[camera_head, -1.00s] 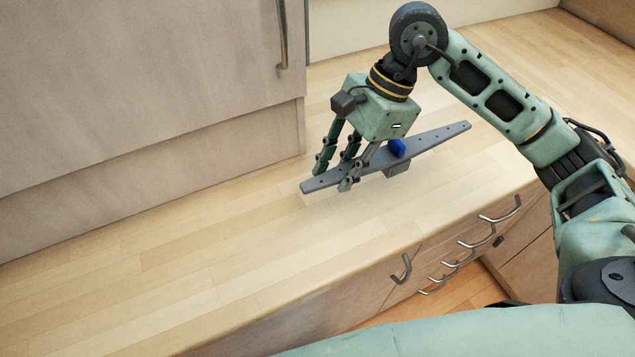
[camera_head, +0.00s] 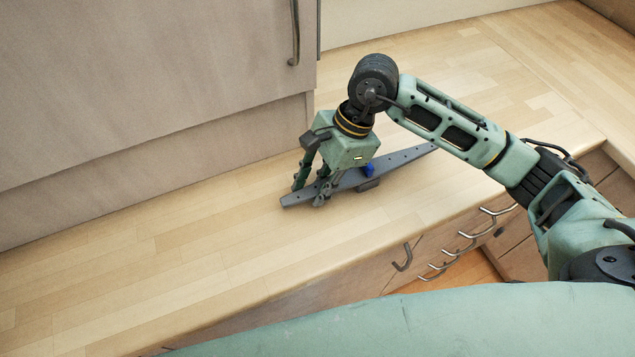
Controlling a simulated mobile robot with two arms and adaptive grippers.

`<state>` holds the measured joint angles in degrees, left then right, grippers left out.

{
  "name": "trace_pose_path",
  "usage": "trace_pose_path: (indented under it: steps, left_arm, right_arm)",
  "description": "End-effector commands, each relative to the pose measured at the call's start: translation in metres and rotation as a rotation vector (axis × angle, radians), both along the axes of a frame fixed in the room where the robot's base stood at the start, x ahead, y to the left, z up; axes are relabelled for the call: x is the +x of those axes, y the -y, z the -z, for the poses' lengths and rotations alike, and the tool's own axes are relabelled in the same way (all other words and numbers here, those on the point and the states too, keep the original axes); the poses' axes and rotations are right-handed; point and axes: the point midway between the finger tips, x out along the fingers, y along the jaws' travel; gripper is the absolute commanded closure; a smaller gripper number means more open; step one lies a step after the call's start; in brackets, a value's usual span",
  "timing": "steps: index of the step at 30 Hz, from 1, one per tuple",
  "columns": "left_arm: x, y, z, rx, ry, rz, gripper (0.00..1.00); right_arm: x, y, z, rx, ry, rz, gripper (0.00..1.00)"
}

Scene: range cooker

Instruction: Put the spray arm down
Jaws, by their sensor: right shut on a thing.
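The spray arm (camera_head: 403,158) is a long grey bar with small holes and a blue part near its middle. It is low over the wooden worktop, at or very near its surface; I cannot tell for sure whether it touches. My right gripper (camera_head: 312,196) is shut on the spray arm near its left end, with its fingers pointing down. The gripper and my arm hide part of the bar. My left gripper is not in view.
The wooden worktop (camera_head: 200,255) is clear to the left and in front of the spray arm. A cabinet (camera_head: 150,90) with a metal handle stands at the back left. Drawers with curved handles (camera_head: 470,236) are below the worktop's front edge.

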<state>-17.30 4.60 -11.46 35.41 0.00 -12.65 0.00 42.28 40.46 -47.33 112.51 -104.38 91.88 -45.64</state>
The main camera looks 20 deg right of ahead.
Motion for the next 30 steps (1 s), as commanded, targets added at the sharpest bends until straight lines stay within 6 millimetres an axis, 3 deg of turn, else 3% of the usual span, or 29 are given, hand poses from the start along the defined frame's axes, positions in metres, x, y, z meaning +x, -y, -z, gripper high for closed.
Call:
trace_pose_path:
  steps: [3, 4, 10, 23, 30]
  left_arm:
    - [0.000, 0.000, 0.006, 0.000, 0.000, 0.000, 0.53]
    - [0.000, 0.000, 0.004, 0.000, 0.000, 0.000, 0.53]
    - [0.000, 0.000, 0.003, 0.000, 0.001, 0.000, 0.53]
    - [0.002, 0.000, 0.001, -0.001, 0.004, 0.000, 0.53]
    - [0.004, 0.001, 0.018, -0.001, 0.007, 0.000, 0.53]
  right_arm:
    - [0.000, 0.000, 0.004, 0.000, 0.000, 0.000, 1.00]
    - [0.000, 0.000, 0.003, 0.000, 0.000, 0.000, 0.74]
    - [0.000, 0.000, 0.002, 0.000, -0.001, 0.000, 0.57]
    - [0.001, 0.002, -0.004, -0.001, 0.002, 0.001, 0.57]
    - [0.005, 0.021, -0.046, -0.001, 0.007, 0.002, 0.57]
